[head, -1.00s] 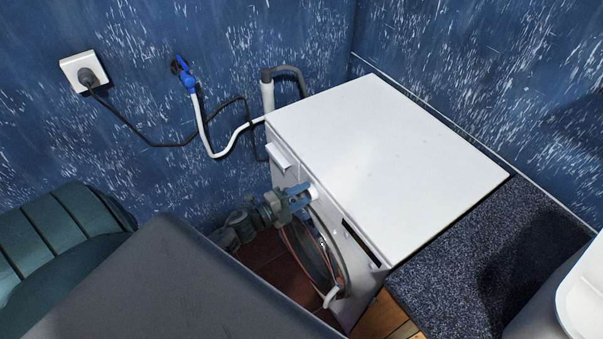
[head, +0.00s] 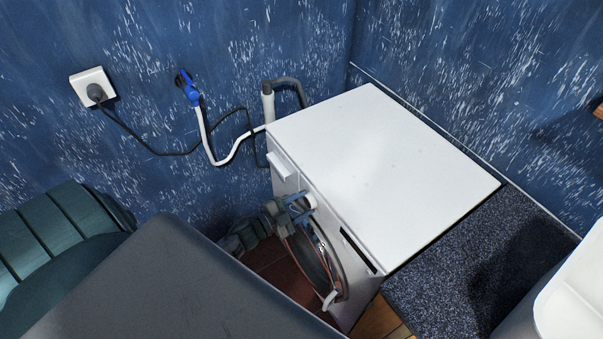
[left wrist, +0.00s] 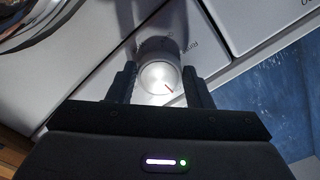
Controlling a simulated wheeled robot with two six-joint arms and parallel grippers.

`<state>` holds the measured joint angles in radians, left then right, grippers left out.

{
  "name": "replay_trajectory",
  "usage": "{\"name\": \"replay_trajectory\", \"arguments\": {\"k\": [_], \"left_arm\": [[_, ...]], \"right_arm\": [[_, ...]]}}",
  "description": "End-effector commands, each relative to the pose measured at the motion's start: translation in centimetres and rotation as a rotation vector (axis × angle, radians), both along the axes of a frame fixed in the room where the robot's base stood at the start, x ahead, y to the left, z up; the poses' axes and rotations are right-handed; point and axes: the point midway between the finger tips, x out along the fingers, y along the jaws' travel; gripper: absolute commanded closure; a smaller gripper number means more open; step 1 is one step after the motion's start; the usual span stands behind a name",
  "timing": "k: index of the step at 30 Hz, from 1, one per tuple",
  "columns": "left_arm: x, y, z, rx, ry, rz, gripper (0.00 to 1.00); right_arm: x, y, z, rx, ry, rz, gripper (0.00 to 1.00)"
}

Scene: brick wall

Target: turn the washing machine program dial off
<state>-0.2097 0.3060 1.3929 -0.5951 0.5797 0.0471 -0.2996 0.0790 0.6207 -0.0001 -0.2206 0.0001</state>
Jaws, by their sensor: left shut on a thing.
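The white washing machine (head: 375,165) stands against the blue walls, its front facing the lower left. Its program dial (head: 310,201) is a pale round knob high on the front panel, partly hidden by my gripper in the head view. In the left wrist view the dial (left wrist: 159,78) sits between my two dark fingers, with a red pointer mark toward its lower right. My left gripper (head: 299,203) is shut on the dial, one finger on each side. The round door (head: 316,262) is below the dial. My right gripper is not in view.
A dark grey surface (head: 165,290) fills the lower front. A teal ribbed object (head: 62,235) is at the left. A socket (head: 93,88) with a black cable and a blue water tap (head: 188,88) are on the wall. A white basin (head: 575,295) is at the lower right.

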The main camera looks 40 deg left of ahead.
Motion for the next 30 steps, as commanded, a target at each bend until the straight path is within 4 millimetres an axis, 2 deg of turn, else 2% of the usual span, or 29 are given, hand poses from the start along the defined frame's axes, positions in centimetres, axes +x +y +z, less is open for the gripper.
{"name": "replay_trajectory", "arguments": {"k": [14, 15, 17, 26, 30], "left_arm": [[0.1, 0.0, 0.1, -0.015, 0.003, 0.000, 0.77], [0.1, 0.0, 0.1, -0.014, 0.003, 0.001, 0.46], [0.1, 0.0, 0.1, -0.014, 0.003, 0.001, 0.34], [-0.1, 0.0, 0.0, -0.012, 0.005, 0.000, 0.33], [-1.2, 0.5, -0.3, -0.011, 0.006, 0.000, 0.33]], "right_arm": [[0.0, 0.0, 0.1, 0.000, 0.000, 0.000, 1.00], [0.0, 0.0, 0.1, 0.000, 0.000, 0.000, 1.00], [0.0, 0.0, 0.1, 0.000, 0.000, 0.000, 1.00], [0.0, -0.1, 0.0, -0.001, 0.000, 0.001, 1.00], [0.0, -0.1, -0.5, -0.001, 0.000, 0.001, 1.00]]}}
